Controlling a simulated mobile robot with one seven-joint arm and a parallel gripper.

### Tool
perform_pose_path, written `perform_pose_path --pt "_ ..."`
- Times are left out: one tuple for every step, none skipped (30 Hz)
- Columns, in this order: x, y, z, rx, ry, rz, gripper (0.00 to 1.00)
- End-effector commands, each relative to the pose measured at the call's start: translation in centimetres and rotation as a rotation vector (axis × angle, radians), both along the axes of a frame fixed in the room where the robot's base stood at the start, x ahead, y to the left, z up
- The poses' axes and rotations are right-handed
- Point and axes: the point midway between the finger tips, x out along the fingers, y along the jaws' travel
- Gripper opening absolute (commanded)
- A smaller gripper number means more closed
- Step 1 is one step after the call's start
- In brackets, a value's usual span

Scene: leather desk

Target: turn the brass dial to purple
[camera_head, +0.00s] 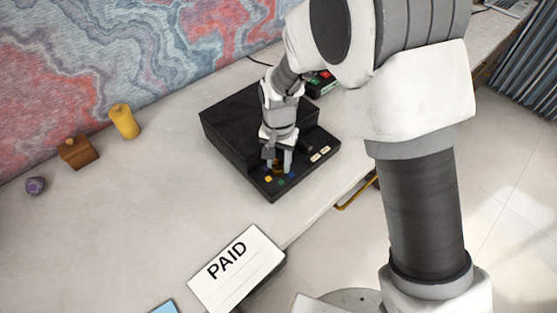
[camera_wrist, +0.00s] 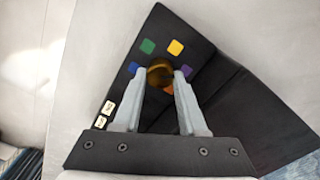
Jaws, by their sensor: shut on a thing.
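The brass dial (camera_wrist: 160,72) sits on a black console panel (camera_head: 262,125), ringed by small coloured squares. In the wrist view these are green (camera_wrist: 147,46), yellow (camera_wrist: 176,47), blue (camera_wrist: 134,68), purple (camera_wrist: 187,70) and orange (camera_wrist: 168,91), the last partly covered by the dial. My gripper (camera_wrist: 161,76) points down over the panel with its two fingertips closed on either side of the dial. It also shows in the head view (camera_head: 279,164), where the fingers hide much of the dial. I cannot make out a pointer mark on the dial.
Two pale labelled buttons (camera_head: 320,154) lie on the console's right part. A dark device with red and green parts (camera_head: 320,82) stands behind. The desk between is clear.

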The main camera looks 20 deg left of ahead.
Motion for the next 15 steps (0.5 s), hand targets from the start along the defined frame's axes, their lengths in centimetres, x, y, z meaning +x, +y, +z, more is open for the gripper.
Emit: perform_pose_path --pt "0.05 0.05 0.15 0.001 -0.002 -0.032 0.0" --pt "0.06 0.03 0.14 0.001 -0.002 -0.052 0.0" --pt "0.06 0.02 0.14 0.001 -0.002 -0.076 0.0" --pt "0.05 0.02 0.14 0.001 -0.002 -0.093 0.0" --pt "0.04 0.03 0.14 0.001 -0.002 -0.109 0.0" --pt "0.03 0.03 0.14 0.001 -0.002 -0.128 0.0" --pt "0.03 0.03 0.13 0.001 -0.002 -0.142 0.0" --pt "0.03 0.03 0.13 0.001 -0.002 -0.154 0.0" --pt "0.03 0.02 0.13 0.002 -0.001 -0.169 0.0" --pt "0.04 0.02 0.13 0.002 -0.001 -0.18 0.0" --pt "0.04 0.01 0.12 0.002 -0.001 -0.188 0.0" --pt "0.05 0.0 0.12 0.002 -0.002 -0.199 0.0" --pt "0.05 -0.01 0.12 0.002 -0.002 -0.206 0.0" --pt "0.06 -0.01 0.11 0.002 -0.002 -0.212 0.0" --pt "0.07 -0.02 0.11 0.002 -0.002 -0.218 0.0"
